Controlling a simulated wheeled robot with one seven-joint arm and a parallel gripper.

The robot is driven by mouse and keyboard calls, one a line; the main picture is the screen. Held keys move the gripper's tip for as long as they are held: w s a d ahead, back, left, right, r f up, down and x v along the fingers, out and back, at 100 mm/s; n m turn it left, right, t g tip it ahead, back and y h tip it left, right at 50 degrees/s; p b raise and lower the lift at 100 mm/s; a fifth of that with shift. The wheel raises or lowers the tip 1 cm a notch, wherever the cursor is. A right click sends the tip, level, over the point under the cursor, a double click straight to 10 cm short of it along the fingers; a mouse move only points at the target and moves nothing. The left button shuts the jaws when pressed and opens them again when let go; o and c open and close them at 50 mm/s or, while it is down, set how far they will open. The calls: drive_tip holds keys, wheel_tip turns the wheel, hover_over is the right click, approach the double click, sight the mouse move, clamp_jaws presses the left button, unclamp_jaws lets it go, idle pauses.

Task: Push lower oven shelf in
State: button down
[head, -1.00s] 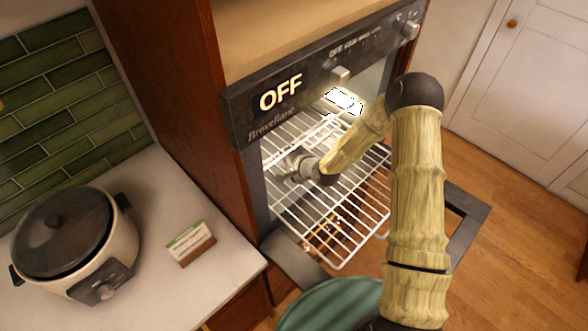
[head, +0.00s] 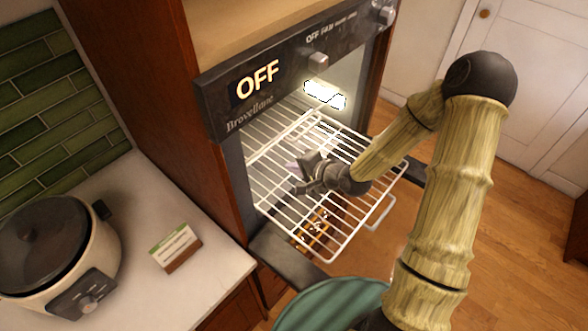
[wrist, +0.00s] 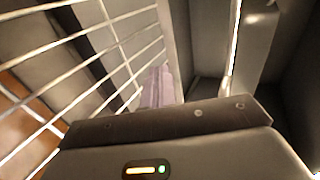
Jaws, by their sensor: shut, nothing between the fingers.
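A white wire oven shelf (head: 345,235) sticks out of the lit oven (head: 240,185) over the lowered door (head: 385,230). My gripper (head: 304,178) is shut and empty over the shelf's bars, near the oven mouth. I cannot tell whether it touches them. In the wrist view, the shelf's bars (wrist: 85,60) run along the left, and a pale pinkish piece shows just beyond the gripper housing. Orange-brown bars with white glints (head: 318,222) show below the shelf; I cannot tell whether they belong to a lower shelf.
The control panel (head: 300,65) reads OFF above the oven mouth. A counter (head: 130,245) with a slow cooker (head: 50,255) and a small card (head: 175,246) stands at the left. A teal round thing (head: 330,305) is at the bottom.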

drive_tip(key=shift+w, duration=0.2)
drive_tip(key=shift+d+f+h, duration=0.1)
drive_tip(key=shift+d+h, duration=0.15)
drive_tip(key=shift+h, duration=0.05)
drive_tip(key=s+d+n+h, duration=0.1)
drive_tip(key=d, duration=0.1)
drive_tip(key=s+d+n+g+h, duration=0.2)
drive_tip(key=d+n+h, duration=0.1)
drive_tip(key=shift+s+d+r, duration=0.2)
drive_tip(key=shift+s+d, duration=0.1)
drive_tip(key=shift+s, duration=0.05)
drive_tip(key=s+d+r+n+g+h, duration=0.1)
drive_tip(key=s+d+r+n+h, duration=0.1)
drive_tip(key=s+d+r, duration=0.2)
drive_tip(key=s+d+r+n+g+h, duration=0.2)
drive_tip(key=s+d+r, duration=0.2)
drive_tip(key=s, duration=0.5)
drive_tip(key=shift+r, duration=0.8)
